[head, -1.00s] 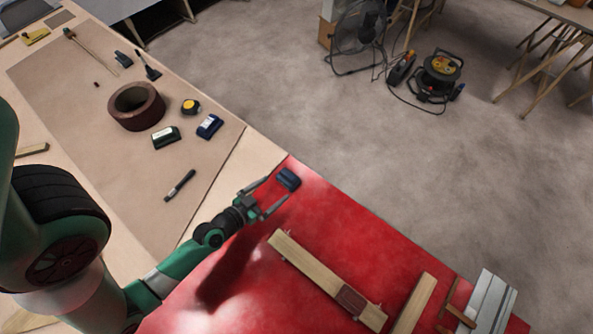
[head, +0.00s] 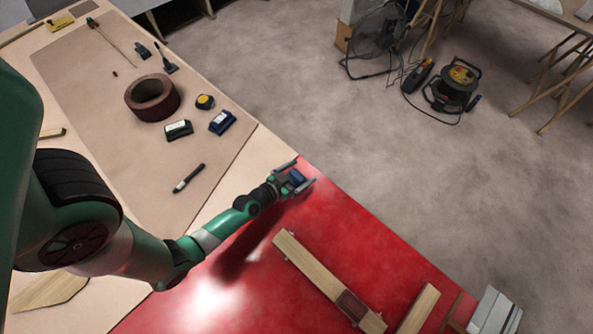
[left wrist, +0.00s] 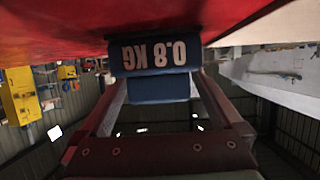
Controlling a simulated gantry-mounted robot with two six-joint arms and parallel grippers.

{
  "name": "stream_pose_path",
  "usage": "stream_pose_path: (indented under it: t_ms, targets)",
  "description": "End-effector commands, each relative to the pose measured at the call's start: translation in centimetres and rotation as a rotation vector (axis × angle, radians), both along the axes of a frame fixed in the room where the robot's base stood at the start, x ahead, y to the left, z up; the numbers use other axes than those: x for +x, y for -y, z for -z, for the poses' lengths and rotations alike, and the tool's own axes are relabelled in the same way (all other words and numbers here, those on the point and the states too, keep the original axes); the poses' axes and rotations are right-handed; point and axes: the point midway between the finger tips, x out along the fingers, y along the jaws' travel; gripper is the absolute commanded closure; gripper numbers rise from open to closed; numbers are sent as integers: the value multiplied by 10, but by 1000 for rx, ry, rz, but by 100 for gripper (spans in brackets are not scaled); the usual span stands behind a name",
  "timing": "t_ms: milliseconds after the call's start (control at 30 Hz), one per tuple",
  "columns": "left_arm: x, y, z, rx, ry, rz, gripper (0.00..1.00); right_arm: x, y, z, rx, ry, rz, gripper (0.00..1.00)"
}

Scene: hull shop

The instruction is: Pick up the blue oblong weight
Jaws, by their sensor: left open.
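The blue oblong weight (head: 297,178) sits at the far left corner of the red surface. In the left wrist view the blue weight (left wrist: 155,54) shows the white marking "0.8 KG", upside down, and lies ahead between the fingers. My left gripper (head: 301,175) is open, with one finger on each side of the weight. In the left wrist view its fingers (left wrist: 160,98) stand apart; I cannot tell whether they touch the weight. My right gripper is not in view.
Left of the red surface (head: 349,219) is a bench with a brown mat (head: 100,100). On it are a tape roll (head: 152,98), a blue block (head: 222,122), a dark green block (head: 179,129) and a marker (head: 188,178). Wooden bars (head: 325,275) lie nearer on the red surface.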

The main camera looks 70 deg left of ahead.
Motion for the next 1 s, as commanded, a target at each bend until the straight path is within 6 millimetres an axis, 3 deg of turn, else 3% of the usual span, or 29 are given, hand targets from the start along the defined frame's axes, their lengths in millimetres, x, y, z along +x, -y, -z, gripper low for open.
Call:
stream_pose_path:
  t_ms: [100,300,867,1000]
  targets:
    - [10,-5,5,0,-1,1,0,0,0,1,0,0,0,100]
    - [11,-5,5,0,-1,1,0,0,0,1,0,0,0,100]
    - [10,-5,5,0,-1,0,99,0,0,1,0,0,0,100]
    - [10,-5,5,0,-1,0,100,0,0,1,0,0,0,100]
